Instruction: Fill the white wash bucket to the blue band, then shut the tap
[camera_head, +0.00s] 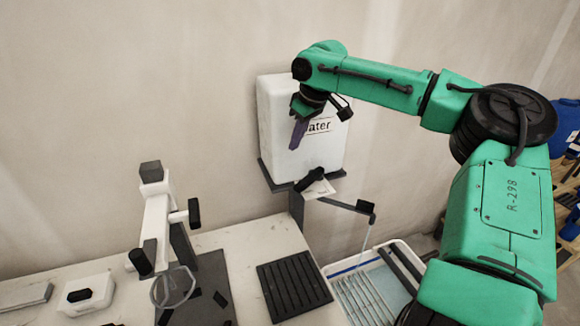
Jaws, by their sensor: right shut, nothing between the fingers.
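The white wash bucket (413,246) stands low at the right end of the bench, with a blue band (352,266) along its inner wall and a pale slatted grid inside. A white tank (275,120) lettered "ater", its first letter covered, sits on a dark bracket above. The tap (311,180) below it has a dark handle and a long spout (345,205) reaching over the bucket. A thin pale stream (367,236) runs from the spout into the bucket. The water level is hard to tell. My right gripper (298,134) is shut and empty in front of the tank, above the tap.
A black ribbed mat (293,288) lies on the bench (250,250) left of the bucket. A white stand with black knobs (157,215) and a white box (87,296) are farther left. Dark rollers (400,268) cross the bucket. Blue containers (565,125) stand at the far right.

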